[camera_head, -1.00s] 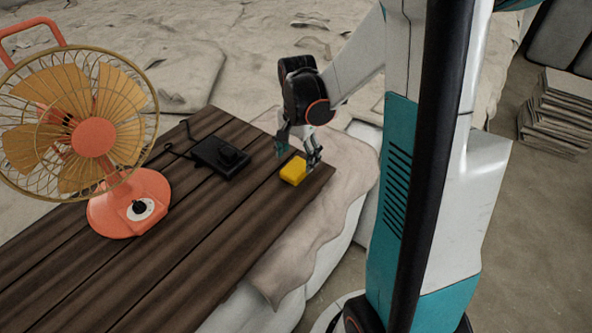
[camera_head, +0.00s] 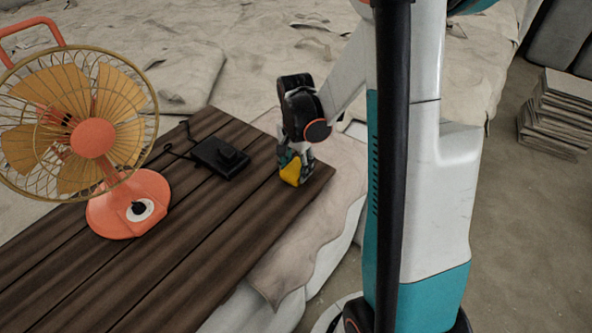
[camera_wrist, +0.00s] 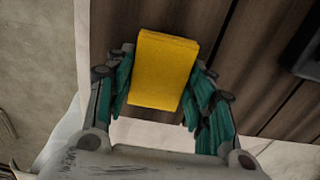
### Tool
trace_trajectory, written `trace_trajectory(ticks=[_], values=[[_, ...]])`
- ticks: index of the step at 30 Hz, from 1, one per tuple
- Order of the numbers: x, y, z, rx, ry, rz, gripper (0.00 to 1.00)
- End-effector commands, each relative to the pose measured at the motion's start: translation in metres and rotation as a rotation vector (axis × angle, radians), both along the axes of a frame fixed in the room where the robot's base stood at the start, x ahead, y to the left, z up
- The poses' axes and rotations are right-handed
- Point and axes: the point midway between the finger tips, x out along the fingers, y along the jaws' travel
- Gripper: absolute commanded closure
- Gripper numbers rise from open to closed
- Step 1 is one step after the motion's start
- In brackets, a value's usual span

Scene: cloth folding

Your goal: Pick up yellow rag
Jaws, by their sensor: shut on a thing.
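The yellow rag (camera_head: 291,172) is a small folded block near the right end of the dark wooden plank table (camera_head: 215,215). In the wrist view the rag (camera_wrist: 163,68) stands between the two teal-padded fingers. My gripper (camera_head: 296,168) is at the rag, pointing down, with its fingers closed on the rag's sides. In the wrist view my gripper (camera_wrist: 158,95) has a finger on each side of the rag. The rag looks tilted in the head view. I cannot tell whether it still touches the planks.
An orange fan (camera_head: 90,140) stands at the left of the table. A black device (camera_head: 220,157) with a cable lies left of my gripper. A pale cloth (camera_head: 300,245) hangs past the table's right edge. Bare planks lie in front.

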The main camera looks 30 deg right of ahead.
Motion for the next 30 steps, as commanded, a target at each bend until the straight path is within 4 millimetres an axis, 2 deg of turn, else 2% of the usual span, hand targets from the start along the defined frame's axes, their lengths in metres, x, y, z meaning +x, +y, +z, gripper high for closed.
trace_trajectory(ticks=[8,14,24,30], values=[[0.0,0.0,0.005,0.0,0.0,0.0,0.74],[0.0,0.0,0.03,0.0,0.0,0.0,0.74],[-0.001,0.0,0.124,0.0,0.0,0.0,0.74],[0.0,0.0,0.168,0.0,0.0,0.0,0.74]])
